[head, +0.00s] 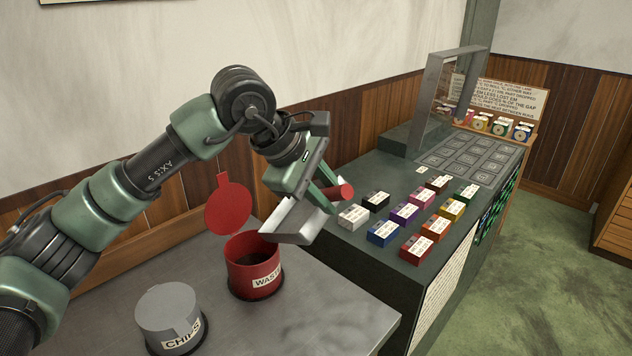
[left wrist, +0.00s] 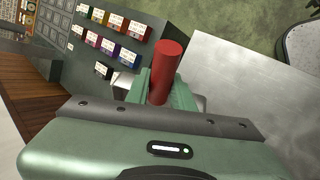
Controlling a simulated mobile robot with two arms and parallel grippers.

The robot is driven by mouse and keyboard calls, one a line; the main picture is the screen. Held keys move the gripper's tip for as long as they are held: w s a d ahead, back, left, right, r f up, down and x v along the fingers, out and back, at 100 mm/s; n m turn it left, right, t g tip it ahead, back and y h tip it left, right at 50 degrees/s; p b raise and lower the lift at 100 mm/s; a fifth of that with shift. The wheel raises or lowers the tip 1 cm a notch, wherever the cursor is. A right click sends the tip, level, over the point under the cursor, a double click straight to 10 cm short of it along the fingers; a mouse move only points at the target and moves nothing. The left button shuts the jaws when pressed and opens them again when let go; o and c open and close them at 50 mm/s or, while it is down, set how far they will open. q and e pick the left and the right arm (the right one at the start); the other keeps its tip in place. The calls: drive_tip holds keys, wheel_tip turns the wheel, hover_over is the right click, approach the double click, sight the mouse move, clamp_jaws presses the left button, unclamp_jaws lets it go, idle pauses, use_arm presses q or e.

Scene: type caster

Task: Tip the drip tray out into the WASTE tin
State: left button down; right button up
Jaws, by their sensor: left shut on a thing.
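My left gripper (head: 328,196) is shut on the red handle (head: 346,190) of the metal drip tray (head: 296,222). The handle also shows between the green fingers in the left wrist view (left wrist: 165,72). The tray is tilted, its lower end just above and right of the mouth of the red WASTE tin (head: 256,277). The tin stands upright and open, dark inside, its round red lid (head: 230,205) raised at the back. I cannot see whether anything lies in the tray or falls from it. My right gripper is not in view.
A grey CHIPS tin (head: 168,312), lid closed, stands left of the WASTE tin on the metal bench (head: 335,318). To the right, a dark green cabinet (head: 375,262) carries several coloured labelled boxes (head: 416,248) close to the tray. The bench front right is clear.

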use_arm(q)
drive_tip(key=d+f+m+y, duration=0.1)
drive_tip(key=d+f+y, duration=0.6)
drive_tip(key=d+f, duration=0.4)
drive_tip(key=shift+f+b, duration=0.35)
drive_tip(key=shift+f, duration=0.45)
drive_tip(key=shift+w+a, duration=0.1)
drive_tip(key=d+r+p, duration=0.2)
drive_tip(key=d+r, duration=0.2)
drive_tip(key=shift+p, duration=0.4)
idle(0.9)
